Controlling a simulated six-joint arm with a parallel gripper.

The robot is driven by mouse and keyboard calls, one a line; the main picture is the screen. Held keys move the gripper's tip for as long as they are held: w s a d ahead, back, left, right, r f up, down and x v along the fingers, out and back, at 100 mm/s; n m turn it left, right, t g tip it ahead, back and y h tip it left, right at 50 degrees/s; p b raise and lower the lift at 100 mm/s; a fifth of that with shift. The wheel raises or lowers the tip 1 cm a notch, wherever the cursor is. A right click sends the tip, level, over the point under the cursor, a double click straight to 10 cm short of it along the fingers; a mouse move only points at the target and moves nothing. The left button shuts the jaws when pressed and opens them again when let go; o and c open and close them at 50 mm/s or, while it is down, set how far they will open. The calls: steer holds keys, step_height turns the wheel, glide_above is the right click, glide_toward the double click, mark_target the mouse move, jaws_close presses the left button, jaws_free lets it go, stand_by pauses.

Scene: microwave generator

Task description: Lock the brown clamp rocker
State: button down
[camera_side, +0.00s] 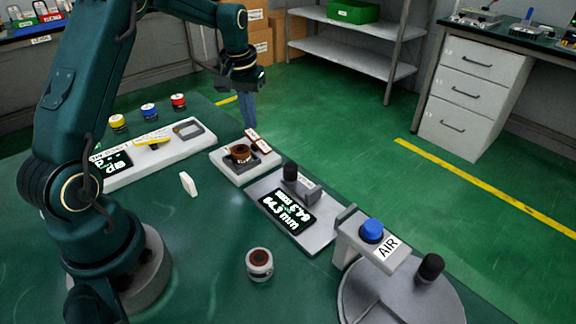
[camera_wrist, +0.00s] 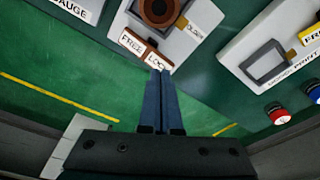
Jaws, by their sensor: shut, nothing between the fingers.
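The brown clamp rocker (camera_side: 258,141) sits on the far right edge of a pale holder block (camera_side: 233,170). In the wrist view the rocker (camera_wrist: 132,42) carries the labels FREE on its left half and LOCK on its right half. A brown round part (camera_side: 240,153) sits in the holder beside it, and it also shows in the wrist view (camera_wrist: 159,10). My gripper (camera_side: 250,126) is shut and empty, pointing down. In the wrist view its fingertips (camera_wrist: 160,73) are at the LOCK end of the rocker. I cannot tell whether they touch it.
A display panel with a black knob (camera_side: 290,172) stands right of the holder. A grey machine labelled AIR with a blue button (camera_side: 371,230) is at the front right. A white panel with a yellow part (camera_side: 152,139) is at left. A small round pot (camera_side: 260,264) stands in front.

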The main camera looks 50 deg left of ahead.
mark_target(252, 134)
steer(key=shift+f, duration=1.15)
stand_by(1.0)
steer(key=shift+r, duration=3.55)
steer(key=shift+d, duration=0.1)
